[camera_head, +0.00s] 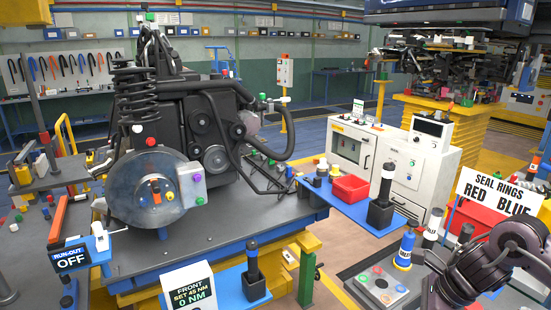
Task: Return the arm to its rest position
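My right arm (505,248) shows at the lower right corner as dark grey, bent links. Its lower end lies near the frame's bottom edge, to the right of a grey button panel (381,290) and clear of the engine. I cannot make out its fingertips or whether they are open or shut. My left arm and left gripper are not in view.
An engine assembly with a brake disc (155,188) stands on a dark bench (215,245). A blue shelf (342,205) holds a red bin (350,188) and a black tool (381,205). A seal rings sign (497,190) and blue-banded bottle (405,250) stand near my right arm.

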